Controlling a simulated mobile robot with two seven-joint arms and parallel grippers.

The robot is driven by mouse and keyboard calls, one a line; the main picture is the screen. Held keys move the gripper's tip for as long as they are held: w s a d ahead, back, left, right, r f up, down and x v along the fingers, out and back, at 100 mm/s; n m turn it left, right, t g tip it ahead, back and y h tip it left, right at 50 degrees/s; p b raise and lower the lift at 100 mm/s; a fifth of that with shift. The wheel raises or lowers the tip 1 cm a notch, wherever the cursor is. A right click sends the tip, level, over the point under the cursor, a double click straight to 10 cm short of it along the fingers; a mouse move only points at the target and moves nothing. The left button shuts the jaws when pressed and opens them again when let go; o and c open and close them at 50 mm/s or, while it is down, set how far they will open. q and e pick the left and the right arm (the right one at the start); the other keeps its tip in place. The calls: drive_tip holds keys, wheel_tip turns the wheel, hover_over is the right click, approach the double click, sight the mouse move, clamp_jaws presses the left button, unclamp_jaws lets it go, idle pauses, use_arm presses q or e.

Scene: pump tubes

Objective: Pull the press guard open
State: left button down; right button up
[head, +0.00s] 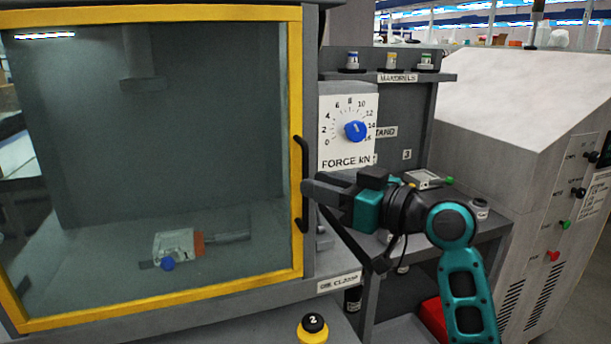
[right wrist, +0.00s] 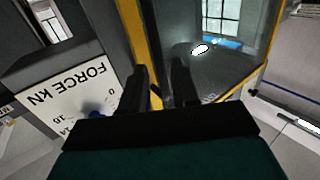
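The press guard (head: 296,95) is a clear panel in a yellow frame, and it covers the front of the press. It looks closed. Its black upright bar handle (head: 304,150) is on the right side of the frame. My right gripper (head: 308,190) is level with the handle, and its fingertips overlap the handle's middle in the head view. In the right wrist view, the two dark fingers (right wrist: 161,85) stand apart, with the yellow frame (right wrist: 143,40) beyond them. I cannot tell whether the handle is between them. My left gripper is not in view.
A force dial (head: 356,130) with a blue knob is just right of the guard. A shelf of mandrels (head: 390,76) is above it. A clamp-like part (head: 175,243) lies behind the panel. A yellow and black button (head: 313,328) is below. A grey cabinet (head: 530,130) stands right.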

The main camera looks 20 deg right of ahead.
drive_tip(key=shift+x, duration=1.85)
drive_tip(key=shift+c, duration=0.4)
clamp_jaws()
